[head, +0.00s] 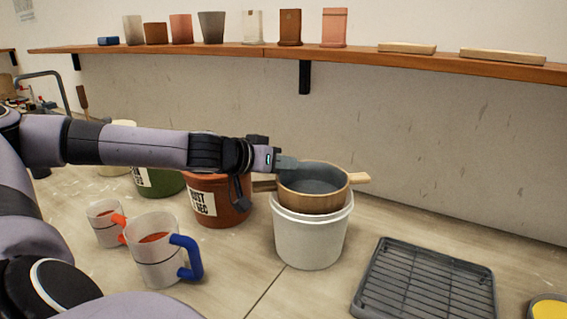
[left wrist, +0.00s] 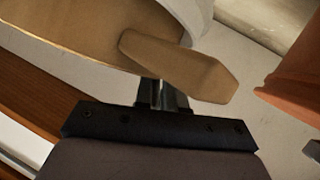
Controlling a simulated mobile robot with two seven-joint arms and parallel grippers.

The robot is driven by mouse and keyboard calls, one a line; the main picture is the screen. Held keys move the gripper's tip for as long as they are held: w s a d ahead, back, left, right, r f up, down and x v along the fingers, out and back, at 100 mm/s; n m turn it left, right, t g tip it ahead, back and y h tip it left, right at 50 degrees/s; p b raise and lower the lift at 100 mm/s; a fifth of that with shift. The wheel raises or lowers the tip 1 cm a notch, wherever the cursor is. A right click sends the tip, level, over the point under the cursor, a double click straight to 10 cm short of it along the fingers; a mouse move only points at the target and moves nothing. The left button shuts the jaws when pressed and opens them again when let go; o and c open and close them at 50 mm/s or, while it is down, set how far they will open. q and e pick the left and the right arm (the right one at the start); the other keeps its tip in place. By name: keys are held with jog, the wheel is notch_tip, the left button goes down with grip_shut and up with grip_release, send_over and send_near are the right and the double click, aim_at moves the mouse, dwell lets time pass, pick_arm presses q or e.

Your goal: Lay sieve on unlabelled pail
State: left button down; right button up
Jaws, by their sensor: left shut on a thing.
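The sieve (head: 314,203) has a round wooden rim, a grey mesh and two short wooden handles. It is over the mouth of the plain white pail (head: 310,243), roughly level; I cannot tell whether it bears on the pail's rim. My left gripper (head: 287,164) is shut on the sieve's far left rim. In the left wrist view, the closed fingers (left wrist: 163,96) are by the sieve's wooden handle (left wrist: 180,65), and part of the white pail's rim (left wrist: 196,18) shows behind it. My right gripper is not in view.
A red-brown pail (head: 232,212) with a label stands left of the white pail, a labelled green pail (head: 162,183) beyond it. Two mugs (head: 155,262) stand front left. A grey rack (head: 425,283) lies right. A wooden shelf (head: 220,49) with pots runs along the wall.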

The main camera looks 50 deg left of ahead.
pick_arm(q)
jog(key=shift+f+b, duration=0.7)
jog(key=shift+f, duration=0.1)
dwell(0.5)
jog(key=c, duration=1.1)
grip_release()
jog(key=shift+c, duration=0.2)
jog(key=shift+s, duration=0.15)
jog(key=b+v, duration=0.1)
jog(key=v, duration=0.6)
